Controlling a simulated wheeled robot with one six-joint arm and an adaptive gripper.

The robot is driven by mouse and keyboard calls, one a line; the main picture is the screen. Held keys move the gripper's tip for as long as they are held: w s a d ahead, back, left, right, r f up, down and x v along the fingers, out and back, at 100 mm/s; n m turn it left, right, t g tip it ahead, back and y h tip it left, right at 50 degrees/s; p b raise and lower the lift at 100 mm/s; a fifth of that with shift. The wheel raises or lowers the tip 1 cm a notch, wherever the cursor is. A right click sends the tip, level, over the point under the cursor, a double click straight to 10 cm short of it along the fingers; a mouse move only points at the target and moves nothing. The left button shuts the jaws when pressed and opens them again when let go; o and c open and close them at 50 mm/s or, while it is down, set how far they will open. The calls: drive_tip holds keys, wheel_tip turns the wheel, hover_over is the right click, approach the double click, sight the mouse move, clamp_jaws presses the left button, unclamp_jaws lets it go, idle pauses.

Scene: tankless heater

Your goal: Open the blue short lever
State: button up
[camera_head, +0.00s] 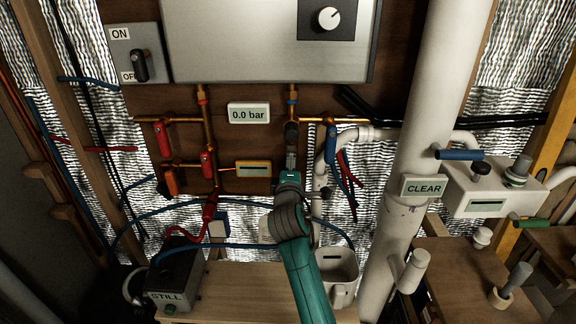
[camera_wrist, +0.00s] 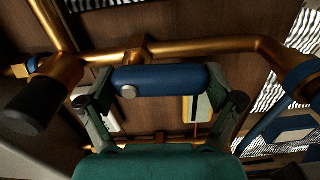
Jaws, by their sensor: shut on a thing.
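The blue short lever (camera_wrist: 175,78) lies level across the middle of the wrist view, in front of a copper pipe. It is a rounded blue handle with a pale round stud near its left end. My gripper (camera_wrist: 160,84) has one finger at each end of this handle and is shut on it. In the head view my gripper (camera_head: 291,162) is at the copper pipes below the heater. The short lever cannot be made out there, as my gripper and arm cover that spot.
The grey heater (camera_head: 265,40) is above, with a gauge reading 0.0 bar (camera_head: 248,114) below it. Red levers (camera_head: 208,164) hang to the left, and a long blue lever (camera_head: 331,146) to the right. A white pipe (camera_head: 428,100) stands further right. A black cap (camera_wrist: 32,108) is close on the left.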

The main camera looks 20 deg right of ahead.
drive_tip(key=shift+d+n, duration=0.1)
drive_tip(key=shift+n, duration=0.5)
drive_tip(key=o, duration=1.5)
drive_tip(key=v, duration=1.2)
